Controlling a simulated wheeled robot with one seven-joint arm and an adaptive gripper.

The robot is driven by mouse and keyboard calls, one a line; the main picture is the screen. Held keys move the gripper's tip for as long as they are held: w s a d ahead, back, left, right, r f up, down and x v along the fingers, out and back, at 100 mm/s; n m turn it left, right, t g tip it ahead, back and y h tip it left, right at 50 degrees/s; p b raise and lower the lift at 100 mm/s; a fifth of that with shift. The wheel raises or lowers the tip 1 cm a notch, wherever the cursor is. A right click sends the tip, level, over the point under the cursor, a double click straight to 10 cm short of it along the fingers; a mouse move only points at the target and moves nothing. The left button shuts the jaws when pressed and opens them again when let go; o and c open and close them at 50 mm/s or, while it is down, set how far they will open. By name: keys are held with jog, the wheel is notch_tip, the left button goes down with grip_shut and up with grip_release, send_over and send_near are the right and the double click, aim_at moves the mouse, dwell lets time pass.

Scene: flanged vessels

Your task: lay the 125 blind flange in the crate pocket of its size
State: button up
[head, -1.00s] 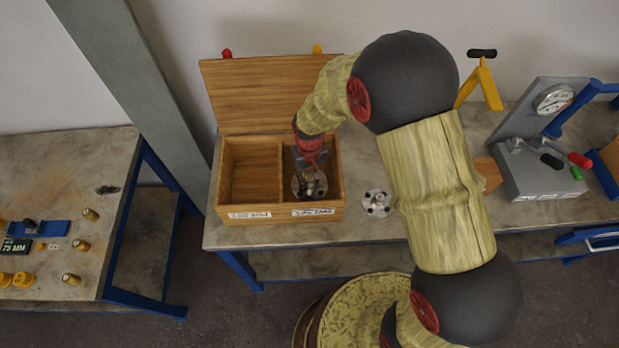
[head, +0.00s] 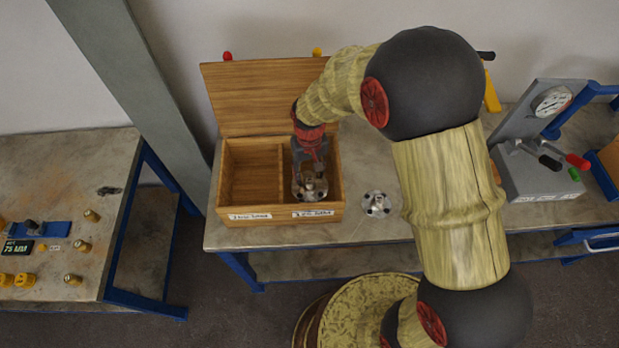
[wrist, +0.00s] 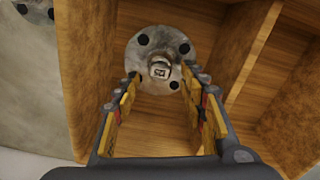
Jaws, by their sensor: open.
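A grey round blind flange (head: 310,194) with bolt holes and a central knob lies in the right pocket of the wooden crate (head: 250,219), near its front wall. It appears flat on the pocket floor. The right pocket's label seems to read 125 MM. In the wrist view the flange (wrist: 146,52) is just beyond my fingertips, its stamped knob facing the camera. My gripper (head: 316,170) is over the same pocket, just behind the knob in the head view.
The left pocket (head: 250,175) is empty, with a divider (head: 281,172) between. The crate lid (head: 262,95) stands open behind. Another flange (head: 376,203) lies on the bench right of the crate. A grey gauge stand (head: 535,170) is farther right.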

notch_tip(320, 180, up, 8)
jog(key=shift+f+p, duration=0.15)
jog(key=shift+p, duration=0.2)
notch_tip(320, 180, up, 8)
jog(key=t, duration=0.1)
send_over(310, 180)
jog(key=s+d, duration=0.1)
jog(key=d, duration=0.2)
jog(key=s+d+r+m+t, duration=0.1)
jog(key=s+d+r, duration=0.3)
jog(key=s+r, duration=0.15)
jog(key=s+d+r+m+t, duration=0.1)
jog(key=s+d+r+t, duration=0.1)
jog(key=s+d+r, duration=0.4)
jog(key=s+d+r+t, duration=0.1)
jog(key=s+r, duration=0.3)
jog(key=s, duration=0.3)
jog(key=shift+s+r+m+t, duration=0.25)
jog(key=shift+r+m+t, duration=0.05)
notch_tip(310, 180, down, 6)
jog(key=b, duration=0.6)
jog(key=shift+f, duration=0.25)
jog(key=shift+c, duration=0.2)
